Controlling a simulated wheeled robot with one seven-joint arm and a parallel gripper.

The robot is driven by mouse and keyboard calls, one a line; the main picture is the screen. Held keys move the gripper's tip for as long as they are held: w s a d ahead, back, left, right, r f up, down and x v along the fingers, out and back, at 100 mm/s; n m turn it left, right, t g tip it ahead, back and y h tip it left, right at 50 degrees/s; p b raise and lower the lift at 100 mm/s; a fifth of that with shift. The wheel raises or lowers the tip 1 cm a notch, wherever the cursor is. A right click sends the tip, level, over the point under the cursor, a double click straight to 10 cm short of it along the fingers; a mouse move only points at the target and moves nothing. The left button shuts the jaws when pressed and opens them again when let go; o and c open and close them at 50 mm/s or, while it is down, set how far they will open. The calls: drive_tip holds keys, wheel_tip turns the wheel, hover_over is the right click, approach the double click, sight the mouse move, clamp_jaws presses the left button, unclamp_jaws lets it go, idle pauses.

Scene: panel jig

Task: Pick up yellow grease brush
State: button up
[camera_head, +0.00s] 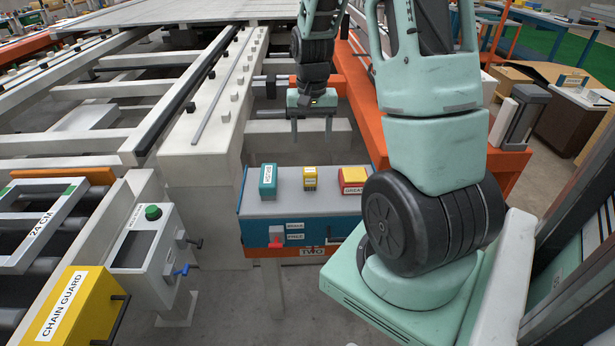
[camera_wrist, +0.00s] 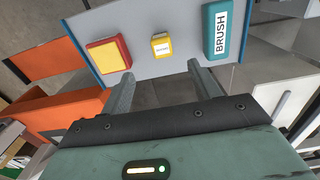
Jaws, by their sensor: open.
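A small yellow block (camera_head: 310,178) with a label too small to read stands in the middle of a grey-topped stand. It also shows in the wrist view (camera_wrist: 160,44), ahead of the gap between my fingers. To one side is a teal block (camera_wrist: 216,31) marked BRUSH, which is at the left in the head view (camera_head: 268,181). A red-and-yellow block (camera_head: 353,180), seemingly marked GREASE, is at the right; it also shows in the wrist view (camera_wrist: 108,54). My gripper (camera_head: 311,128) is open and empty, pointing down beyond the stand and apart from the blocks.
A white frame rail (camera_head: 205,120) and a grey control box (camera_head: 150,250) are on the left. The stand top between the blocks is clear.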

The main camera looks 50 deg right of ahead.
sight(310, 170)
wheel_tip(310, 170, down, 9)
drive_tip(key=shift+f, duration=0.15)
drive_tip(key=shift+w+d+f+p, duration=0.15)
drive_tip(key=shift+f+p, duration=0.1)
drive_tip(key=shift+f, duration=1.05)
drive_tip(key=shift+w+d+f+p, duration=0.1)
drive_tip(key=shift+w+f+p, duration=0.1)
drive_tip(key=shift+f, duration=1.05)
drive_tip(key=shift+s, duration=0.1)
drive_tip(key=c, duration=1.1)
